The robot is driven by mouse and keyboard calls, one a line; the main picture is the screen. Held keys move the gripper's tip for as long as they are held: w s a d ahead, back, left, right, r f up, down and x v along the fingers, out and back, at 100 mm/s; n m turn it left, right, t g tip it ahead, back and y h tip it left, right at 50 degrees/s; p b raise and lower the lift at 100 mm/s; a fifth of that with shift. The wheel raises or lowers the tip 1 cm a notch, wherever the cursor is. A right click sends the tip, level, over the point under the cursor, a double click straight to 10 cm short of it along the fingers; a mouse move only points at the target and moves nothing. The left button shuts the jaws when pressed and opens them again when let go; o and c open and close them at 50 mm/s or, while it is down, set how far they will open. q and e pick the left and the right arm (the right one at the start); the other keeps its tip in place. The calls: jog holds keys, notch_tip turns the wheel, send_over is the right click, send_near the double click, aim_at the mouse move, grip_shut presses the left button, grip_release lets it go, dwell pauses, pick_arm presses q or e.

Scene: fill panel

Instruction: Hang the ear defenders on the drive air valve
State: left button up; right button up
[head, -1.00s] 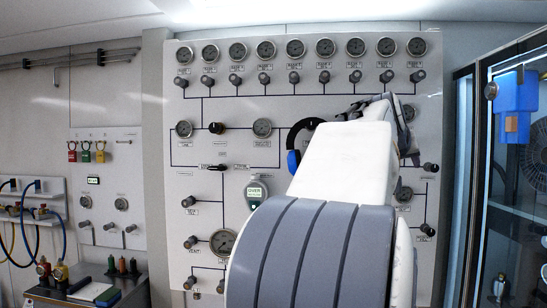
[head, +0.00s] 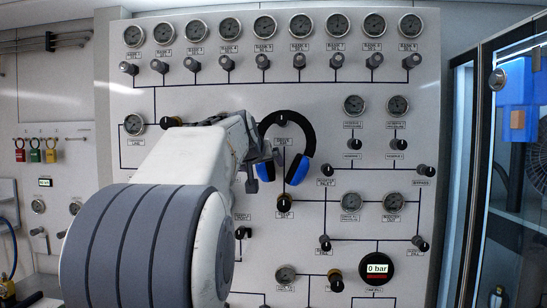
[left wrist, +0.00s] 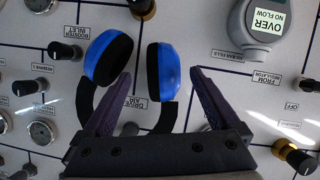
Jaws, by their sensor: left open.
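The ear defenders (head: 300,135), with a black band and blue cups, hang on the panel with the cups down. The band arches over the dark knob of the drive air valve (head: 283,120) and appears to rest on it. In the left wrist view the picture is upside down, with the blue cups (left wrist: 163,75) above the valve knob (left wrist: 130,129). My left gripper (head: 262,165) is open, close to the left cup. In the wrist view its fingers (left wrist: 160,73) stand apart, one overlapping the band. I cannot tell if either touches. My right gripper is not in view.
The grey panel (head: 320,235) carries several gauges and projecting knobs close around the ear defenders. A round 0 bar display (head: 377,268) is lower right. A glass-doored cabinet (head: 500,170) stands at the right, and colored padlocks (head: 35,152) hang at the left.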

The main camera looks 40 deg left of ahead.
aim_at(265, 168)
pick_arm(q)
jog(key=p+x, duration=0.1)
jog(key=x, duration=0.3)
jog(key=shift+a+r, duration=0.1)
jog(key=shift+p+x, duration=0.35)
jog(key=shift+x, duration=0.45)
grip_shut()
grip_release()
